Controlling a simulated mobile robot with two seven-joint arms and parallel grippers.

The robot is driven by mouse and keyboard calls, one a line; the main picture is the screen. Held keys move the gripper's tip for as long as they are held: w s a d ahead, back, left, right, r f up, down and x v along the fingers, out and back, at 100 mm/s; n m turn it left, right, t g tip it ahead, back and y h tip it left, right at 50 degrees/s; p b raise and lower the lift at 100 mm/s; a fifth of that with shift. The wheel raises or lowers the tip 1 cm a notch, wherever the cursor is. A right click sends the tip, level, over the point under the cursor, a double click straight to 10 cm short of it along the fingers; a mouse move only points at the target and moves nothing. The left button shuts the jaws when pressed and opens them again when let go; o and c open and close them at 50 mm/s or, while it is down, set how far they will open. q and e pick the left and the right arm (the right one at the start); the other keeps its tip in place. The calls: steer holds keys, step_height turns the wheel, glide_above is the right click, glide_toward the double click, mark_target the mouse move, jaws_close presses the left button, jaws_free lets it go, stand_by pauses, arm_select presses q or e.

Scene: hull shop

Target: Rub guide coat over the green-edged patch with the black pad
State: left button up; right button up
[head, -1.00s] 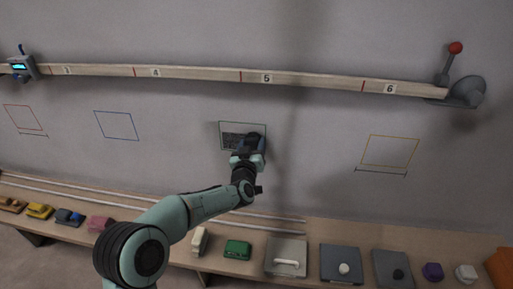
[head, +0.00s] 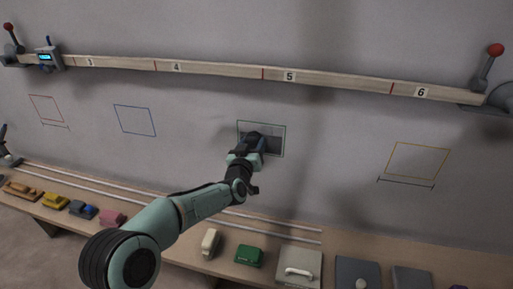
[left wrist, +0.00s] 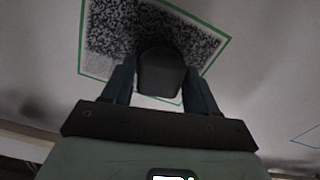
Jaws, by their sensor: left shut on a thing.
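The green-edged patch (head: 275,140) is on the grey wall below the wooden rail, near the middle of the head view. In the left wrist view, dark speckled coat covers much of the patch (left wrist: 112,35), with a paler strip near its lower edge. My left gripper (head: 256,143) is in front of the patch's left and middle part. In the left wrist view its two fingers are shut on the black pad (left wrist: 162,72), which overlaps the patch. I cannot tell how firmly the pad touches the wall. My right gripper is not in view.
Other outlines, red (head: 47,109), blue (head: 135,120) and yellow (head: 418,160), mark the wall. A numbered wooden rail (head: 330,83) runs above. A bench (head: 190,253) below carries several blocks, including a green one (head: 249,255), and flat trays (head: 299,266).

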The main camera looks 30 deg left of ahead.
arm_select(q)
steer(key=a+b, duration=0.2)
steer(key=s+a+b, duration=0.1)
steer(key=a+b, duration=0.1)
steer(key=shift+a+f, duration=0.1)
steer(key=shift+a, duration=0.3)
steer(key=shift+s+a, duration=0.15)
steer(key=shift+a, duration=0.25)
steer(key=shift+r+p, duration=0.6)
steer(key=shift+r, duration=0.6)
steer(key=shift+w+d+r+p, duration=0.1)
steer(key=shift+d+p, duration=0.2)
steer(key=shift+d, duration=0.15)
steer(key=shift+w+d+r+p, duration=0.1)
steer(key=shift+d+p, duration=0.2)
steer(key=shift+d, duration=0.1)
steer(key=shift+w+d+p, duration=0.15)
steer(key=shift+d+p, duration=0.25)
steer(key=shift+d, duration=0.15)
steer(key=shift+w+d+f+p, duration=0.15)
steer(key=shift+d+p, duration=0.15)
steer(key=shift+d, duration=0.3)
steer(key=shift+w+d+f+p, duration=0.15)
steer(key=shift+d+p, duration=0.15)
steer(key=shift+d, duration=0.25)
steer(key=shift+w+d+f+p, duration=0.15)
steer(key=shift+d+p, duration=0.15)
steer(key=shift+d, duration=0.3)
